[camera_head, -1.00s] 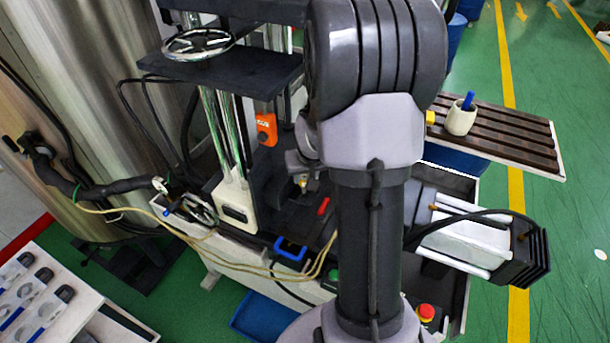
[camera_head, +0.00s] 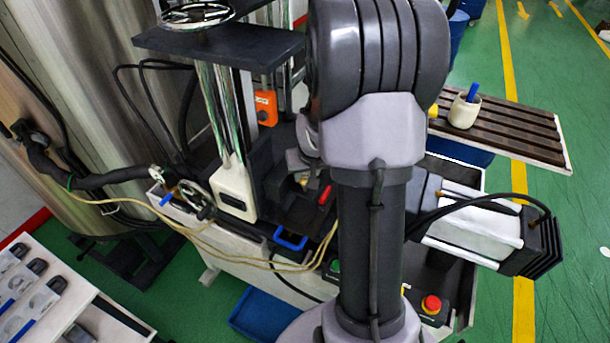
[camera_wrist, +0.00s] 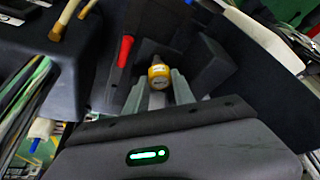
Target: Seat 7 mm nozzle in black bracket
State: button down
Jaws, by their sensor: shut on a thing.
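The nozzle (camera_wrist: 159,74) is a small brass-coloured piece with a yellow band and a pale label. It sits between the grey fingertips of my gripper (camera_wrist: 160,88) in the wrist view, and the fingers are shut on it. In the head view the nozzle (camera_head: 303,178) is a small brass spot beneath my gripper, left of my arm. Black blocks (camera_wrist: 207,66) stand close beyond the nozzle in the wrist view. I cannot tell which black part is the bracket, and contact with the nozzle cannot be made out.
A red handle (camera_wrist: 125,48) lies left of the nozzle. A black plate (camera_head: 220,42) on shiny columns, an orange box (camera_head: 266,106) and a blue-rimmed holder (camera_head: 291,239) surround the bench. A slatted tray (camera_head: 510,130) with a cup (camera_head: 464,110) is at right.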

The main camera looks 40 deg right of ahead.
jog(key=shift+w+d+f+b, duration=0.15)
jog(key=shift+d+f+b, duration=0.05)
jog(key=shift+d+b, duration=0.15)
jog(key=c, duration=1)
grip_release()
jog(key=shift+r, duration=0.1)
jog(key=shift+w+r, duration=0.1)
jog(key=shift+r, duration=0.2)
jog(key=p+v, duration=0.3)
jog(key=v, duration=1.3)
jog(key=shift+s+a+r+p, duration=0.15)
jog(key=shift+s+a+p, duration=0.25)
jog(key=shift+s+a, duration=0.1)
jog(key=s+a+f+y+b, duration=0.1)
jog(key=s+a+f+b, duration=0.2)
jog(key=a+b, duration=0.3)
jog(key=s+a+f+n+t+y+b, duration=0.1)
jog(key=s+a+f+b, duration=0.3)
jog(key=a, duration=0.8)
jog(key=s+a+f+y+b, duration=0.2)
jog(key=s+a+f+b, duration=0.2)
jog(key=a+b, duration=0.3)
jog(key=shift+a+t+b, duration=0.4)
jog(key=shift+a, duration=0.5)
